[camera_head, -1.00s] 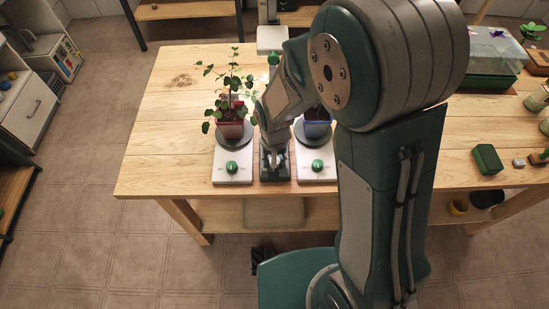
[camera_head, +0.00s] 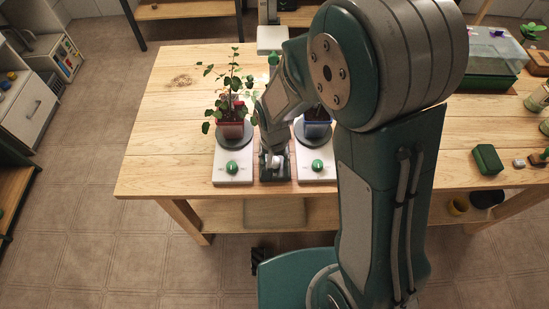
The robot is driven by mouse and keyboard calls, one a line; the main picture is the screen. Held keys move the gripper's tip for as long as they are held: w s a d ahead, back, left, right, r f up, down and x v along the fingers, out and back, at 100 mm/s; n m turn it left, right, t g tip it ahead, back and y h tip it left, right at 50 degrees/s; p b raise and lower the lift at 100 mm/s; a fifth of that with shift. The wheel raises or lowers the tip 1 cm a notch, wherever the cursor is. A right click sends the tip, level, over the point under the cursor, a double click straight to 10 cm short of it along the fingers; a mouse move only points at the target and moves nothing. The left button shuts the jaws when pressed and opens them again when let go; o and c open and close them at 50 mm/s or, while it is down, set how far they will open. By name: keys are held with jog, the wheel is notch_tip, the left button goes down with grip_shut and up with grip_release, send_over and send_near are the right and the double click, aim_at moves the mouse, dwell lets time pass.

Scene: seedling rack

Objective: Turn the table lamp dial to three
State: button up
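The lamp's dark green base (camera_head: 275,178) stands near the table's front edge, between two white units with green knobs. A green piece behind my arm (camera_head: 273,60) may be the top of the lamp. My gripper (camera_head: 275,160) points down at the base, directly over it. A pale part shows at the fingers; I cannot tell whether it is the dial or a finger. The dial's numbers and pointer cannot be read. Whether the fingers are closed on the dial is too small and covered to tell.
The left white unit (camera_head: 233,172) carries a red-potted plant (camera_head: 230,128). The right white unit (camera_head: 316,172) carries a blue pot (camera_head: 317,128), partly behind my arm. Both stand close beside the gripper. A green block (camera_head: 487,159) lies at the right. The table's left part is clear.

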aim_at(275, 160)
dwell(0.3)
notch_tip(275, 160, up, 12)
dwell(0.5)
jog(key=shift+a, duration=0.1)
jog(key=s+d+r+n+t, duration=0.2)
jog(key=s+d+r+t, duration=0.3)
jog(key=s+d+r, duration=0.7)
jog(key=shift+s+d+r+t, duration=0.2)
jog(key=shift+d+r+t, duration=0.1)
jog(key=shift+d+r, duration=0.4)
jog(key=shift+a+r, duration=0.1)
dwell(0.3)
